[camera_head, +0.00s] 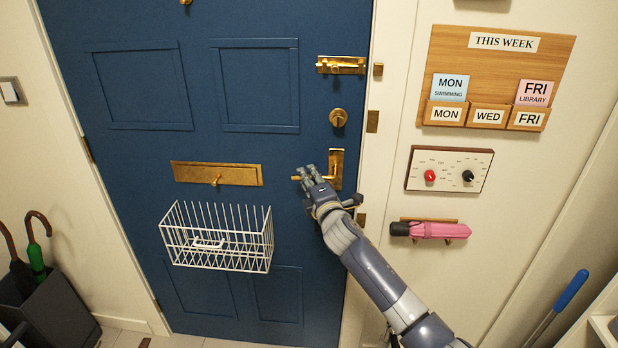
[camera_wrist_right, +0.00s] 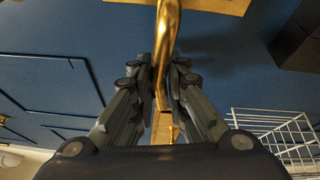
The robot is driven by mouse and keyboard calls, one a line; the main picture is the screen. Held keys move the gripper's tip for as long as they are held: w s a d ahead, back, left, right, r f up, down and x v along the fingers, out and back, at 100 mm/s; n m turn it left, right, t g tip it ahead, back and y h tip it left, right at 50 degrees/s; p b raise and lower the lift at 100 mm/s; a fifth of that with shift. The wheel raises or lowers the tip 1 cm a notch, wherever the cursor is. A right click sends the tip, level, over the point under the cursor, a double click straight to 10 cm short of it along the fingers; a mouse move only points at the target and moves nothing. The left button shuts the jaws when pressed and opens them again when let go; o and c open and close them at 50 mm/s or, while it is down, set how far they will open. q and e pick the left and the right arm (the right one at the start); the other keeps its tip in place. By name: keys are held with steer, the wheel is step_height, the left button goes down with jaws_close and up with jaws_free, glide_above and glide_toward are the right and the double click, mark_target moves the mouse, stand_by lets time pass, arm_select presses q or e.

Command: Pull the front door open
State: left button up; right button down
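The front door (camera_head: 200,145) is dark blue and looks shut in its frame. Its brass lever handle (camera_head: 335,170) is at the right edge; the lever points left and looks about level. My right gripper (camera_head: 306,176) is at the lever, reaching up from the lower right. In the right wrist view the brass lever (camera_wrist_right: 168,40) runs between the two dark fingers (camera_wrist_right: 165,75), which are closed in on it from both sides. The fingers hide part of the lever. My left gripper is not in view.
Above the handle are a brass thumb-turn (camera_head: 338,117) and a slide bolt (camera_head: 341,65). A white wire basket (camera_head: 218,240) hangs on the door below the letter slot (camera_head: 217,173). An umbrella stand (camera_head: 55,310) stands at lower left.

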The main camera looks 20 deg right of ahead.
steer(key=shift+r, duration=0.1)
steer(key=shift+n+p, duration=0.5)
steer(key=shift+p, duration=0.5)
steer(key=shift+s+d+f+n+g+h+p, duration=0.1)
steer(key=shift+d+f+n+g+h+p, duration=0.25)
steer(key=shift+f+n+p, duration=0.75)
steer(key=shift+s+d+f+n+g+h+p, duration=0.1)
steer(key=shift+f+n+g+p, duration=0.4)
steer(key=shift+p, duration=1.15)
steer(key=shift+s+d+f+n+g+h+p, duration=0.2)
steer(key=shift+f+n+g+p, duration=0.4)
steer(key=shift+n+p, duration=0.65)
steer(key=shift+w, duration=0.1)
